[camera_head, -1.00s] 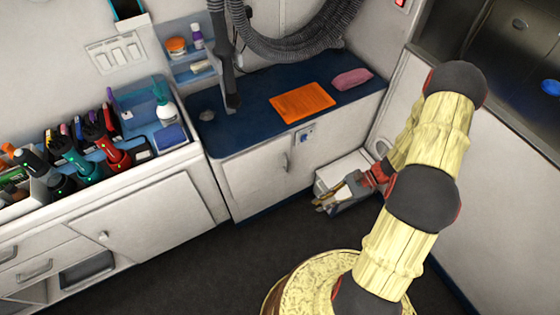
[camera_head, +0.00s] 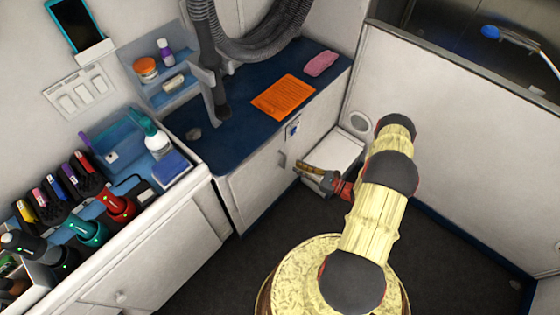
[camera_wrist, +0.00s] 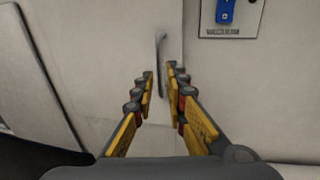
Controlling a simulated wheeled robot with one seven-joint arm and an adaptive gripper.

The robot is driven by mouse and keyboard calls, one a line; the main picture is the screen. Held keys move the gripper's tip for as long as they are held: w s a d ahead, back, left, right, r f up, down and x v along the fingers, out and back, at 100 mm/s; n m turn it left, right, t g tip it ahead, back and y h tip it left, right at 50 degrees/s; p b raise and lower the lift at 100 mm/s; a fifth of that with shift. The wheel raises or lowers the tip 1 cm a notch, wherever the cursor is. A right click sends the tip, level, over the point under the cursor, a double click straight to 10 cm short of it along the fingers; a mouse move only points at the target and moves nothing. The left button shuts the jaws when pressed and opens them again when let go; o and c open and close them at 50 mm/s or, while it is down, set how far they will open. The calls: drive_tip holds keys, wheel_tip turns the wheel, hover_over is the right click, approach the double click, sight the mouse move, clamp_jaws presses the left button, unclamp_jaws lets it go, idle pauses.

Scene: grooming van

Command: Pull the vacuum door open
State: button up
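The vacuum door (camera_head: 252,192) is a pale cabinet door under the blue counter, and it looks shut. Its grey upright bar handle (camera_head: 282,160) is near the door's right edge. In the wrist view the handle (camera_wrist: 161,52) stands straight ahead, just beyond and between the fingertips, and the door (camera_wrist: 105,50) fills the area left of the seam. My gripper (camera_head: 299,168) points at the door from the right, close to the handle. The wrist view shows my gripper (camera_wrist: 158,82) open, its yellow-and-grey fingers apart with nothing between them. I cannot tell whether a finger touches the handle.
A blue switch plate (camera_wrist: 226,12) is right of the seam. A white box (camera_head: 338,150) stands on the floor behind my gripper. The blue counter (camera_head: 230,145) above carries an orange sheet (camera_head: 284,97) and a pink cloth (camera_head: 321,63). Dark floor (camera_head: 225,250) is free before the door.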

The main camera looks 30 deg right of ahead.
sight(285, 161)
drive_tip(key=x, duration=0.2)
drive_tip(key=b+x, duration=0.1)
drive_tip(key=x, duration=0.2)
drive_tip(key=b+x, duration=0.1)
drive_tip(key=x, duration=0.1)
drive_tip(key=shift+w+a+r, duration=0.2)
drive_tip(key=shift+w+r, duration=0.05)
drive_tip(key=shift+w, duration=0.05)
clamp_jaws()
drive_tip(key=shift+s, duration=0.15)
idle(0.5)
